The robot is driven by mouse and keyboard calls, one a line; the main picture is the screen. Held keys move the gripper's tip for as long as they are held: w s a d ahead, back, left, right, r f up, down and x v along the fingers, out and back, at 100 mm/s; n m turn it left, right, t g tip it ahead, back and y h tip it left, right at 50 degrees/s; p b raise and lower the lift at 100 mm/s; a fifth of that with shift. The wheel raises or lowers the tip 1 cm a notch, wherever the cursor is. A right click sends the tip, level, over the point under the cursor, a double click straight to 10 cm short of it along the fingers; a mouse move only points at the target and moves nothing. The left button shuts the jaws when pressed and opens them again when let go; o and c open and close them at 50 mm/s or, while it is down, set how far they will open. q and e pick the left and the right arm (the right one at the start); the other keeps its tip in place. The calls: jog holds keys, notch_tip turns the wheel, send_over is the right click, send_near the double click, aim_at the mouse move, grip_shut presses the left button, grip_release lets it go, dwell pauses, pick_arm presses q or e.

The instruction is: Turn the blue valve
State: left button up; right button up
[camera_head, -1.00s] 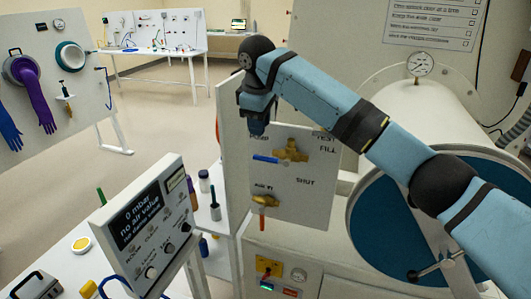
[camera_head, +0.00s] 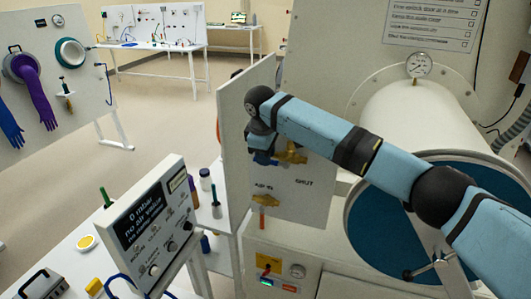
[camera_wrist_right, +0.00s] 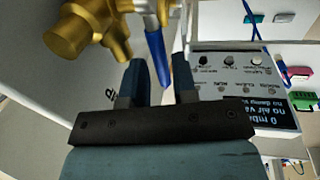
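The blue valve has a brass body (camera_head: 291,154) and a blue lever handle on the upright white panel. The body also shows at the upper left of the right wrist view (camera_wrist_right: 90,28). My right gripper (camera_head: 262,155) is at the lever, largely hiding it in the head view. In the right wrist view the blue lever (camera_wrist_right: 158,58) lies between the two open fingers (camera_wrist_right: 159,75), with gaps visible on both sides. Whether either finger touches it cannot be told. My left gripper is out of view.
A second brass valve (camera_head: 264,200) with an orange-red handle sits below on the same panel (camera_head: 310,210). A control box with a display (camera_head: 150,222) stands at the lower left. A large blue round door (camera_head: 365,235) is at the right, behind my arm.

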jog(key=shift+f, duration=0.4)
grip_shut()
jog(key=shift+a+f, duration=0.1)
jog(key=h, duration=0.1)
jog(key=f+h, duration=0.1)
jog(key=h, duration=0.1)
jog(key=shift+w+a+f+g, duration=0.1)
jog(key=shift+a+f+g, duration=0.05)
jog(key=shift+g, duration=0.25)
jog(key=shift+f+n+g+h+b, duration=0.25)
jog(key=shift+f+h, duration=0.3)
jog(key=shift+h, duration=0.4)
jog(key=shift+f+n+g+h+b, duration=0.2)
jog(key=shift+f+h, duration=0.3)
jog(key=shift+h, duration=0.45)
jog(key=shift+d, duration=0.2)
